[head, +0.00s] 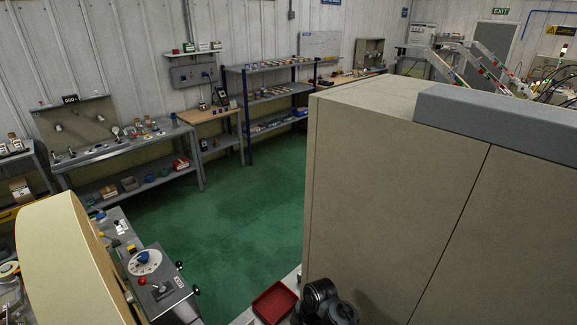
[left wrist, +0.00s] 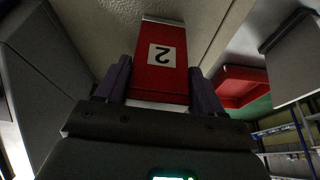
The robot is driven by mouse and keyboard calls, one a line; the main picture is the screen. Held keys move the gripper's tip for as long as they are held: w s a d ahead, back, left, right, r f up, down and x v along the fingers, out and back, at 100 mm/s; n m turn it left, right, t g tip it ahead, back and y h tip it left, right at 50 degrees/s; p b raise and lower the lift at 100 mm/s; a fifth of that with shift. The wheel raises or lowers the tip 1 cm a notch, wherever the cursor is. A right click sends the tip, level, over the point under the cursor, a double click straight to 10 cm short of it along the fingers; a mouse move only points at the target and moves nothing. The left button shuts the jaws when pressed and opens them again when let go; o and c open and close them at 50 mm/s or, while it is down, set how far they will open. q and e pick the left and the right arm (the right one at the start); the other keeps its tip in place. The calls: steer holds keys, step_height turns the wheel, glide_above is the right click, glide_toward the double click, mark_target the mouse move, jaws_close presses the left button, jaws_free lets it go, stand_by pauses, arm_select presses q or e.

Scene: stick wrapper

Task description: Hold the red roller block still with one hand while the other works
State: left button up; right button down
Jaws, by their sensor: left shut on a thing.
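The red roller block (left wrist: 168,30) shows in the left wrist view, with a white label bearing a "2" that appears upside down. It sits between the two dark fingers of my left gripper (left wrist: 161,75), which is shut on it. The block's far end reaches toward a pale beige surface. I cannot tell whether it touches that surface. The block cannot be made out in the head view. My right gripper shows in neither view.
A red tray (head: 273,303) lies at the bottom of the head view; a red tray also shows right of the block in the left wrist view (left wrist: 238,86). A large beige cabinet (head: 385,185) fills the head view's right. Green floor (head: 255,205) lies open beyond.

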arm_select(q)
steer(key=o, duration=1.8)
steer(key=shift+a, duration=0.2)
steer(key=shift+r, duration=0.1)
steer(key=w+d+p+v, duration=0.1)
steer(key=p+v, duration=0.5)
steer(key=v, duration=1)
steer(key=shift+d+r+p, duration=0.2)
steer(key=shift+r+p, duration=0.1)
